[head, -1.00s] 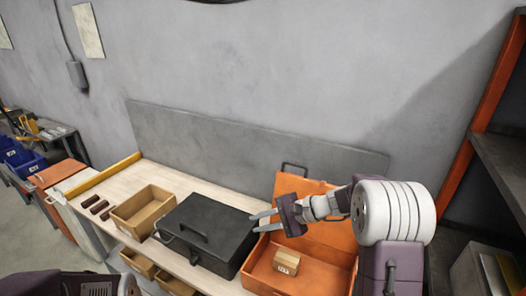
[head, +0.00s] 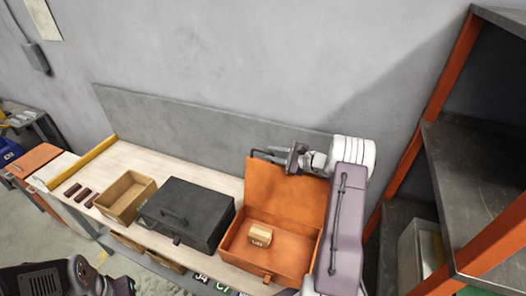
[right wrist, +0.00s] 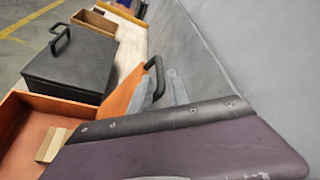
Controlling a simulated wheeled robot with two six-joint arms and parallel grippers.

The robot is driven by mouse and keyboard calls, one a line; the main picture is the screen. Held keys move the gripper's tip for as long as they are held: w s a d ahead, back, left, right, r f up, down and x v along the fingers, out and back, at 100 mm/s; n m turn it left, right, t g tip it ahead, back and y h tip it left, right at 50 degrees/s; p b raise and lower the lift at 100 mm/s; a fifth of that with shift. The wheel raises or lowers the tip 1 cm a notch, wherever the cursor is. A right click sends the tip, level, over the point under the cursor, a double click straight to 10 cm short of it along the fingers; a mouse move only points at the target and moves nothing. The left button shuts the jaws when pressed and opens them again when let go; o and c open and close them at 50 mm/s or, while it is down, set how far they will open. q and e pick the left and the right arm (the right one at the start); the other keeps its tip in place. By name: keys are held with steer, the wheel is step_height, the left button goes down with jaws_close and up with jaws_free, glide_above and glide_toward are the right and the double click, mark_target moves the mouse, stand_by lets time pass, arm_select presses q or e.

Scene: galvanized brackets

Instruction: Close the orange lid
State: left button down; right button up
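The orange lid (head: 282,190) stands open and upright at the back of the orange box (head: 303,270), near the wall panel. Its inner face is toward me; it also shows in the right wrist view (right wrist: 122,100). A black handle (right wrist: 153,75) sits on the lid's top edge. My right gripper (head: 273,154) is at that edge, beside the handle. Its two grey fingers are apart, and the handle shows near them in the right wrist view; whether they touch it I cannot tell. A small tan carton (head: 260,235) lies inside the box. My left gripper is not visible.
A closed black case (head: 190,212) stands just left of the orange box. An open cardboard tray (head: 128,198) and several brown pieces (head: 77,192) are further left on the bench. A grey panel (head: 200,128) runs behind. An orange-framed shelf (head: 465,190) stands at the right.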

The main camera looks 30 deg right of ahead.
mark_target(263, 151)
steer(key=x, duration=0.5)
steer(key=shift+w+a, duration=0.1)
steer(key=shift+a, duration=0.1)
steer(key=shift+d, duration=0.1)
jaws_close()
steer(key=shift+r, duration=0.15)
stand_by(0.9)
